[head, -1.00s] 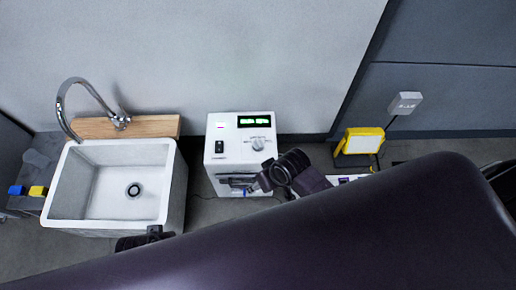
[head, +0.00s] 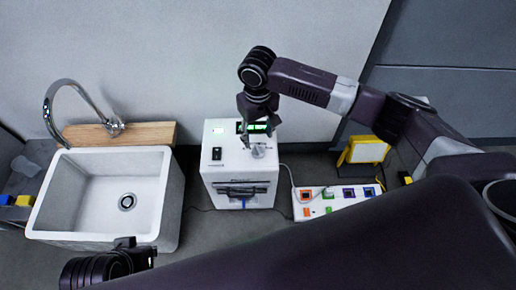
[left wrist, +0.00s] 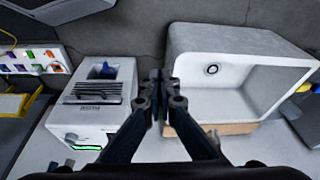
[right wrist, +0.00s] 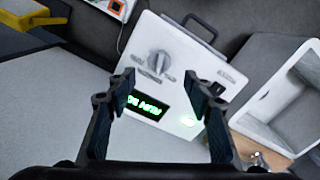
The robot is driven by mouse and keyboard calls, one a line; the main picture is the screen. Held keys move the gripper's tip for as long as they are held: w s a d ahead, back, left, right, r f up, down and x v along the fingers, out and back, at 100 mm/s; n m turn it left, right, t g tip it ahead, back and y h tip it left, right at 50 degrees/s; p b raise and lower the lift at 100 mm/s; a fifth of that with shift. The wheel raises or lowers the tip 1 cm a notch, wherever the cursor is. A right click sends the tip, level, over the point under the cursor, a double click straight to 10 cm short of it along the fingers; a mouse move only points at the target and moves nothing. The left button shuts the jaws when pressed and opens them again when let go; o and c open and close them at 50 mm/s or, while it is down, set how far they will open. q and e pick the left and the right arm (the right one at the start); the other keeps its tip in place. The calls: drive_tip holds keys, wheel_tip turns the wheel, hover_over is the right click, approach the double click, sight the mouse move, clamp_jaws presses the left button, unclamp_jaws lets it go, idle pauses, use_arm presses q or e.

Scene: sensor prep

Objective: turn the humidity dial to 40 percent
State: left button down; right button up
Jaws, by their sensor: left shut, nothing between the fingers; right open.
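The white box-shaped device (head: 228,171) stands on the floor right of the sink. Its grey humidity dial (head: 258,151) is on the top panel, partly hidden by my right gripper (head: 258,132). In the right wrist view the dial (right wrist: 158,63) shows as a ridged knob, with the lit green display (right wrist: 146,106) near it; its digits are too small to read surely. My right gripper (right wrist: 160,88) is open above the panel, the dial between and beyond its fingertips, not visibly touched. My left gripper (left wrist: 160,78) is shut and empty, near the sink's front.
The white sink (head: 75,190) with a curved faucet (head: 60,100) stands at the left. A power strip (head: 335,199) with coloured sockets lies right of the device. A yellow work lamp (head: 364,150) stands behind the strip. A black switch (head: 217,153) is on the panel.

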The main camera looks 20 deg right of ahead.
sight(258, 149)
wheel_tip(258, 149, down, 4)
drive_tip(key=shift+b, duration=0.7)
wheel_tip(258, 149, down, 3)
drive_tip(key=shift+f+b, duration=0.15)
drive_tip(key=shift+b, duration=0.45)
use_arm(q)
drive_tip(key=w+d+r+t+h, duration=0.1)
drive_tip(key=w+d+r+t, duration=0.1)
drive_tip(key=w, duration=0.5)
drive_tip(key=w+d+r+t, duration=0.2)
drive_tip(key=w+r+t, duration=0.3)
drive_tip(key=w, duration=0.1)
drive_tip(key=shift+w+d+h, duration=0.25)
drive_tip(key=shift+w+h, duration=0.15)
use_arm(e)
drive_tip(key=shift+f, duration=0.2)
drive_tip(key=shift+c, duration=0.6)
use_arm(q)
drive_tip(key=shift+f, duration=0.1)
use_arm(e)
drive_tip(key=c, duration=1)
